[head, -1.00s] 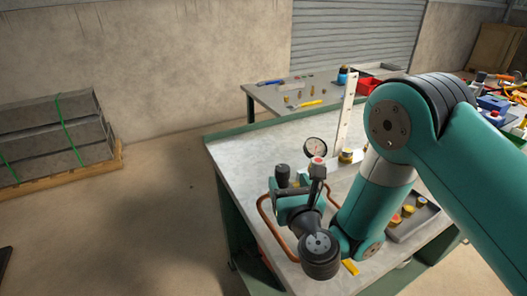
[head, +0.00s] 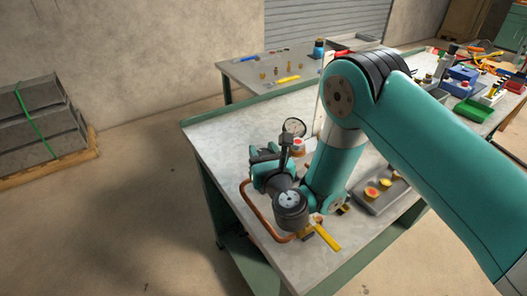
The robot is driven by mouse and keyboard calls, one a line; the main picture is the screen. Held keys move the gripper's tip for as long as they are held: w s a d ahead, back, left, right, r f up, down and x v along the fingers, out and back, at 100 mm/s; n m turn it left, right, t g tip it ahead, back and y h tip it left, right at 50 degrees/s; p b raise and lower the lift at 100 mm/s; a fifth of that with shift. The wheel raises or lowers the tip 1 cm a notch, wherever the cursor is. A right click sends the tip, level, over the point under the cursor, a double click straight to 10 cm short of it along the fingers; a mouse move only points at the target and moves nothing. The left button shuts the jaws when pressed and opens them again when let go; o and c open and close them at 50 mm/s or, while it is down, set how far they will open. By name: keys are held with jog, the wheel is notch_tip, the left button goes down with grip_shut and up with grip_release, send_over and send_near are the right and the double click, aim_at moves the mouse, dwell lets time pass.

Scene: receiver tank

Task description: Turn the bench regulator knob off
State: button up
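The bench regulator stands on the grey workbench (head: 222,144). A small red-and-white round part (head: 298,144), perhaps the knob, shows just right of the gripper's dark upright part. My gripper is over the left part of the bench, pointing away from the camera. My wrist hides much of the regulator and the gripper's fingertips. I cannot tell whether the gripper touches the knob, or whether it is open or shut.
A copper pipe (head: 247,205) curves along the bench's left side. A yellow-handled tool (head: 326,236) lies at the front. A grey tray (head: 384,199) with round yellow-and-red parts is to the right. Another table (head: 239,72) stands behind. The floor at left is clear up to a pallet stack (head: 40,125).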

jog(key=shift+f+y+b, duration=0.15)
jog(key=shift+y+b, duration=0.15)
jog(key=shift+b, duration=0.4)
